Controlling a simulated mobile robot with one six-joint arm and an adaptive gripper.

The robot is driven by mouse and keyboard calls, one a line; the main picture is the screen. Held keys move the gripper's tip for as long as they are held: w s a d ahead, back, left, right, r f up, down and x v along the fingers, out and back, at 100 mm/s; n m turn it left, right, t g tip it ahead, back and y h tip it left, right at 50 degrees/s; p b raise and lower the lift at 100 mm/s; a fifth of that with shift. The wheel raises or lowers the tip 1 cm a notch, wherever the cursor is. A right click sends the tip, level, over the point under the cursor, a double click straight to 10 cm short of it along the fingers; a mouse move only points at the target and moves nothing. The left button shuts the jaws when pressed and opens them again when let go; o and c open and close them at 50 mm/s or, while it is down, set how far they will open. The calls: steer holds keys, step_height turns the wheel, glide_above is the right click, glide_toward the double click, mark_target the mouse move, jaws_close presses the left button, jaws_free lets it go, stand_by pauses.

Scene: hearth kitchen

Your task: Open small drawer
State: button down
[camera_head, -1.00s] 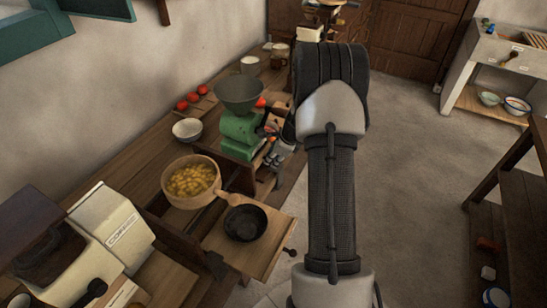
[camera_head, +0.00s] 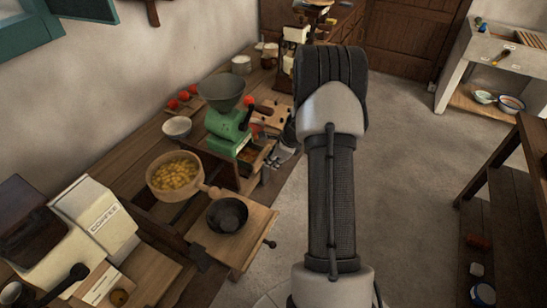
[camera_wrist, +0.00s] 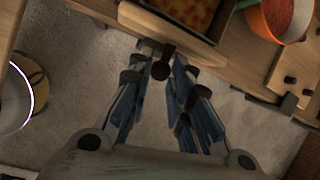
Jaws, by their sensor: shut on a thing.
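The green grinder (camera_head: 226,128) with a dark hopper stands on a wooden base on the long counter. Its small drawer (camera_head: 257,158) juts out toward my gripper, and orange-brown contents show inside. A dark round knob (camera_wrist: 161,71) lies between my fingertips. My gripper (camera_wrist: 165,62) is shut on this knob. In the head view my gripper (camera_head: 281,153) is at the drawer's front, partly hidden by my arm.
Open floor (camera_head: 410,180) lies to the right.

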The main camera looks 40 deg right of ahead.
steer(key=shift+w+a, duration=0.2)
steer(key=shift+w, duration=0.1)
steer(key=c, duration=1.5)
jaws_free()
steer(key=shift+o, duration=0.2)
steer(key=shift+d+r, duration=0.1)
steer(key=v, duration=1.1)
steer(key=shift+s+r, duration=0.25)
steer(key=shift+r, duration=0.15)
